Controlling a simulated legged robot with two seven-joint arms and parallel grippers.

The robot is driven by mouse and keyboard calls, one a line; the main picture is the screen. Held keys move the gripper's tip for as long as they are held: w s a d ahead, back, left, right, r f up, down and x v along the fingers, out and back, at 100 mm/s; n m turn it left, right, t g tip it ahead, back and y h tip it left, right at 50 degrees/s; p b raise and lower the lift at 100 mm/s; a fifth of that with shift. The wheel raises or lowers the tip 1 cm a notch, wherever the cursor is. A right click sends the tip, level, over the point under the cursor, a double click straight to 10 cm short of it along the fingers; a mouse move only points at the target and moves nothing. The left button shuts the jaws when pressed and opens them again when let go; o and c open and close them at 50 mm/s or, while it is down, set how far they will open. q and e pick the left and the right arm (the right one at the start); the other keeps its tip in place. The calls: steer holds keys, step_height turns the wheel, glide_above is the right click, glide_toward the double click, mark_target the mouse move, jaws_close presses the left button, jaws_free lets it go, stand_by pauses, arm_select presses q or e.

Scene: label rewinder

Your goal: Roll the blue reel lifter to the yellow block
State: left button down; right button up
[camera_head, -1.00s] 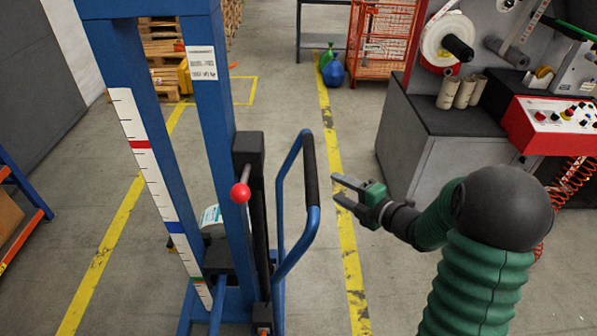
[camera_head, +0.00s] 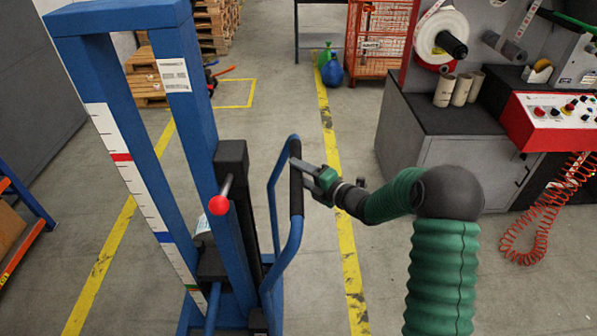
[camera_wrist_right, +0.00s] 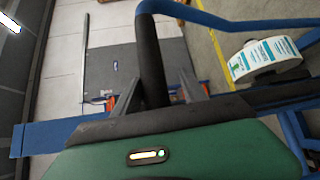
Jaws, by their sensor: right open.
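The blue reel lifter (camera_head: 207,145) stands upright at left centre in the head view, with a ruler strip, a red-knobbed lever (camera_head: 219,204) and a looped blue handle with a black grip (camera_head: 296,186). My right gripper (camera_head: 303,173) is at that grip from the right. In the right wrist view the black grip (camera_wrist_right: 150,60) passes between the two spread fingers (camera_wrist_right: 160,95); I cannot tell whether they touch it. A label reel (camera_wrist_right: 264,60) sits on the lifter. I cannot make out the yellow block now. My left gripper is not in view.
A grey workbench (camera_head: 428,150) with a red control panel (camera_head: 555,120) stands at right. An orange cage (camera_head: 375,45), a blue round object (camera_head: 332,74) and pallets (camera_head: 150,90) are at the back. Floor is open between the lifter and bench, crossed by a yellow line (camera_head: 340,190).

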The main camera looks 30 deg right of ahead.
steer(key=shift+w, duration=0.15)
steer(key=shift+a+r, duration=0.2)
steer(key=shift+a, duration=0.4)
steer(key=shift+a+r, duration=0.15)
steer(key=shift+a, duration=0.4)
steer(key=shift+c, duration=1)
steer(key=shift+a, duration=0.15)
steer(key=shift+c, duration=2.4)
steer(key=shift+d+f, duration=0.1)
steer(key=shift+d, duration=0.55)
jaws_close()
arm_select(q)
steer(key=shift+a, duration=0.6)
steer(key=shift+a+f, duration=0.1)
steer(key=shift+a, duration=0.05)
arm_select(e)
steer(key=shift+a, duration=0.15)
